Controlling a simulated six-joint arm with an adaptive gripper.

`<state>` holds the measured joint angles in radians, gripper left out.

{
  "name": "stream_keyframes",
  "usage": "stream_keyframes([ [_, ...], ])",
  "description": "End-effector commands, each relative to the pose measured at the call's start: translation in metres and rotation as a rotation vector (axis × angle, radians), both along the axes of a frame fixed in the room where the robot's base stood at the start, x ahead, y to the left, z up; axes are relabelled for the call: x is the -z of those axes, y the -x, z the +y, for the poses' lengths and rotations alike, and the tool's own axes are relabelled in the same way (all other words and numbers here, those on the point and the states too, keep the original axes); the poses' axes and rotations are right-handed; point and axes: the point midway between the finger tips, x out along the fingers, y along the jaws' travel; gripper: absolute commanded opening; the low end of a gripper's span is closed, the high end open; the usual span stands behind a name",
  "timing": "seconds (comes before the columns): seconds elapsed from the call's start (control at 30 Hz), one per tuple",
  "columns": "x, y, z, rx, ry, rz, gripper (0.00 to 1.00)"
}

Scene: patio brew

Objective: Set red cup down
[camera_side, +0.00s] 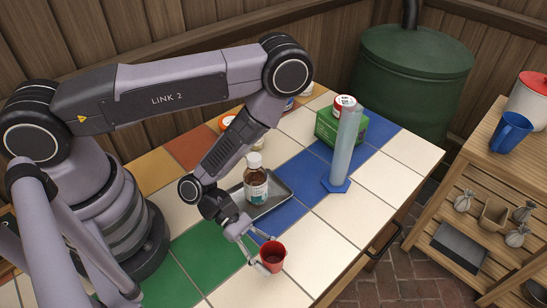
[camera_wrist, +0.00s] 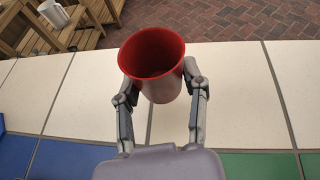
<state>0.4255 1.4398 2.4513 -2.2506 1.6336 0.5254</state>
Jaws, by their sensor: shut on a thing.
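The red cup (camera_side: 272,257) is near the front edge of the tiled table in the side view, over the white tiles. My gripper (camera_side: 258,249) is shut on it, with the fingers on its two sides. In the wrist view the cup (camera_wrist: 152,65) is upright, open side up, and looks empty inside. My gripper's fingers (camera_wrist: 158,92) hold its left and right sides. I cannot tell whether the cup's base touches the tiles.
A brown bottle (camera_side: 256,183) stands on a grey tray (camera_side: 283,190) behind my gripper. A tall clear cylinder (camera_side: 346,150) with a blue base and a green box (camera_side: 326,126) stand further back. White tiles (camera_side: 330,238) right of the cup are clear.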

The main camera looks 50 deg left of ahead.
Motion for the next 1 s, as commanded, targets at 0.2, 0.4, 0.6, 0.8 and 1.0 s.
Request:
stream_keyframes([
  [0.2,0.029,0.001,0.0,0.001,0.0,0.002,0.26],
  [0.4,0.034,0.001,0.0,0.003,0.0,0.001,0.26],
  [0.6,0.035,0.001,0.0,0.004,0.001,0.001,0.26],
  [0.8,0.037,0.001,0.0,0.004,0.001,0.001,0.55],
  [1.0,0.037,0.001,0.0,0.004,0.001,0.001,0.7],
])
